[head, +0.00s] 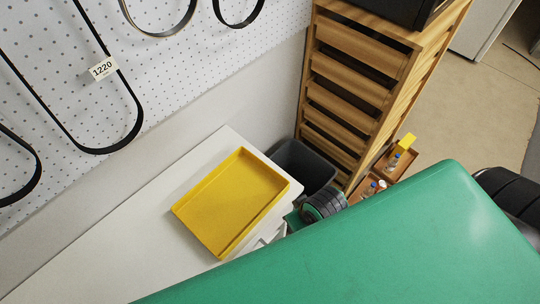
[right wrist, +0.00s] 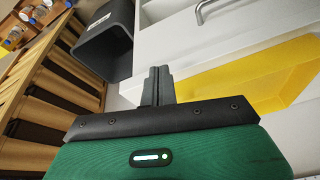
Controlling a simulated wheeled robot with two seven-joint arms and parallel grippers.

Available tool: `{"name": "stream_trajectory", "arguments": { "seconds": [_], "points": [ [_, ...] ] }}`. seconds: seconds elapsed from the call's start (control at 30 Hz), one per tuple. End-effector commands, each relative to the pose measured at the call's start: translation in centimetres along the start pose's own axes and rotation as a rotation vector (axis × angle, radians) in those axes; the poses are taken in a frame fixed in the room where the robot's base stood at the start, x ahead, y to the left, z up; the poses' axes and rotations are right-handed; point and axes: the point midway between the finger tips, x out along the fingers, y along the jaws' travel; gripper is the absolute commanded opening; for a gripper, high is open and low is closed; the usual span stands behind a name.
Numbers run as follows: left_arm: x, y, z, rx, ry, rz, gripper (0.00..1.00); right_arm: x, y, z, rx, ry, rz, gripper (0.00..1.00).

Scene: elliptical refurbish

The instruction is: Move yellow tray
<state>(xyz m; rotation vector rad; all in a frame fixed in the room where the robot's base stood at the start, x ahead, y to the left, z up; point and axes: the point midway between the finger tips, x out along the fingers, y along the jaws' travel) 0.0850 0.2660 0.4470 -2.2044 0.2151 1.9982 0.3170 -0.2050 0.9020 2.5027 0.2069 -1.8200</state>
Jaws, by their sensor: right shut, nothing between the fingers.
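The yellow tray (head: 232,203) is a shallow rectangular tray, empty, lying flat on the white surface (head: 135,225) close to its right end. In the right wrist view the yellow tray (right wrist: 250,75) shows partly, at the right, cut by the picture edge. In the head view my green arm covers the lower right, and the right fingertips cannot be made out. My left gripper is not in view.
A dark bin (head: 302,167) stands past the right end of the white surface, next to a wooden drawer rack (head: 348,90). A small wooden tray with bottles (head: 393,162) is at the rack's right. A pegboard (head: 60,60) lines the wall. The white surface left of the tray is clear.

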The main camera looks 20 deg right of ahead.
Motion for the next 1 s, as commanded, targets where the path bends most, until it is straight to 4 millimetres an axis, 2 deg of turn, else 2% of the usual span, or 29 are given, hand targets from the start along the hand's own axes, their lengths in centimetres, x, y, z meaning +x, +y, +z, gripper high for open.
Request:
{"name": "stream_trajectory", "arguments": {
  "seconds": [0.03,0.13,0.4,0.6,0.77,0.87,1.0],
  "points": [
    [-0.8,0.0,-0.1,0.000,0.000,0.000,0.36,-2.3,-0.8,-1.8,0.012,0.025,-0.023,0.00],
    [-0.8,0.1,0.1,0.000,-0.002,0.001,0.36,-3.0,-2.2,-3.4,0.052,0.030,-0.066,0.00],
    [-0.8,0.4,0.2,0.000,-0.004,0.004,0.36,-2.6,-5.4,-7.6,0.163,0.009,-0.161,0.00],
    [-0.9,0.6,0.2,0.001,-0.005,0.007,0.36,-1.6,-6.8,-11.2,0.297,-0.059,-0.191,0.00],
    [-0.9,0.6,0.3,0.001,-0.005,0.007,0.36,-0.8,-6.3,-13.8,0.446,-0.134,-0.157,0.00],
    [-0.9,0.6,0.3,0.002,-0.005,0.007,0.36,-0.4,-5.1,-15.4,0.557,-0.175,-0.110,0.00],
    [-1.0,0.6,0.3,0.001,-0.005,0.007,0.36,-0.2,-2.4,-17.6,0.739,-0.221,-0.018,0.00]
  ]
}}
